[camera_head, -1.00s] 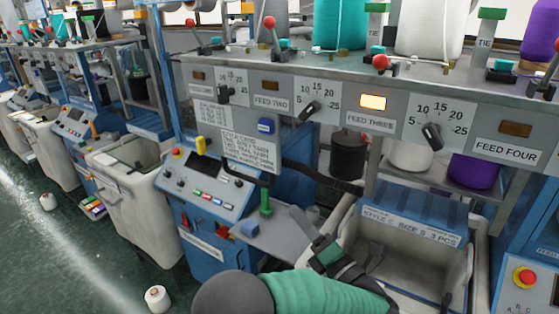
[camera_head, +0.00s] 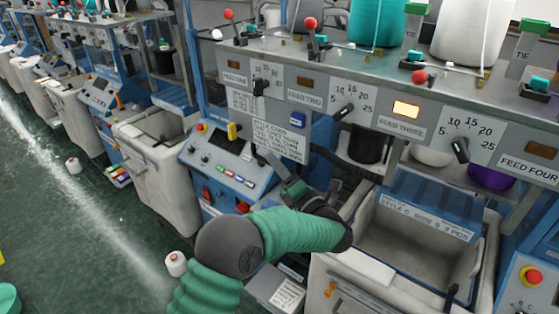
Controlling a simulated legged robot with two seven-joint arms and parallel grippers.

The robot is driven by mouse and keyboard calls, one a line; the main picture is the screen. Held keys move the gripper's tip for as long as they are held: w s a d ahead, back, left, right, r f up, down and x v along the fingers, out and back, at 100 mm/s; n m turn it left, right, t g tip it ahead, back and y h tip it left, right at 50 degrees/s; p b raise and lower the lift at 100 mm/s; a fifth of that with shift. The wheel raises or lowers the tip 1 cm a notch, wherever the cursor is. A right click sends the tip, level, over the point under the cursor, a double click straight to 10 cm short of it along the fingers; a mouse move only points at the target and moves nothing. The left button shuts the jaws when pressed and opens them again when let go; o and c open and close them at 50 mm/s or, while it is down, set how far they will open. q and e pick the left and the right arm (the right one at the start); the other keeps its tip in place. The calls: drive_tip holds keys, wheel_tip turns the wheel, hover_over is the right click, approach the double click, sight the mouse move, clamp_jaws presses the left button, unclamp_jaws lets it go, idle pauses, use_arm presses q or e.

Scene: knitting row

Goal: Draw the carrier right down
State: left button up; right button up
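My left arm in its green sleeve comes in from the bottom left. Its dark gripper (camera_head: 291,189) is over the small shelf at the front of the machine, right of the control panel (camera_head: 217,169). A green part shows among the fingers. I cannot tell whether it is the green upright handle there or part of the gripper, nor whether the fingers are shut. No part is labelled as the carrier. Red-ball levers stand along the top rail, among them one above the lit FEED THREE lamp (camera_head: 405,109). My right gripper is out of view.
A grey bin (camera_head: 362,268) with a blue label strip stands right of my gripper. A pale bin (camera_head: 155,180) stands to the left. Hanging notices (camera_head: 279,140) are just above the gripper. A white cone (camera_head: 176,264) is on the green floor.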

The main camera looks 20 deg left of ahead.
use_arm(q)
drive_tip(key=shift+a+f, duration=0.15)
drive_tip(key=shift+a, duration=0.8)
drive_tip(key=shift+c, duration=0.5)
drive_tip(key=shift+w, duration=0.1)
drive_tip(key=shift+c, duration=1.1)
drive_tip(key=shift+d, duration=0.4)
drive_tip(key=shift+c, duration=1.2)
drive_tip(key=shift+d, duration=0.45)
clamp_jaws()
drive_tip(key=shift+a, duration=0.1)
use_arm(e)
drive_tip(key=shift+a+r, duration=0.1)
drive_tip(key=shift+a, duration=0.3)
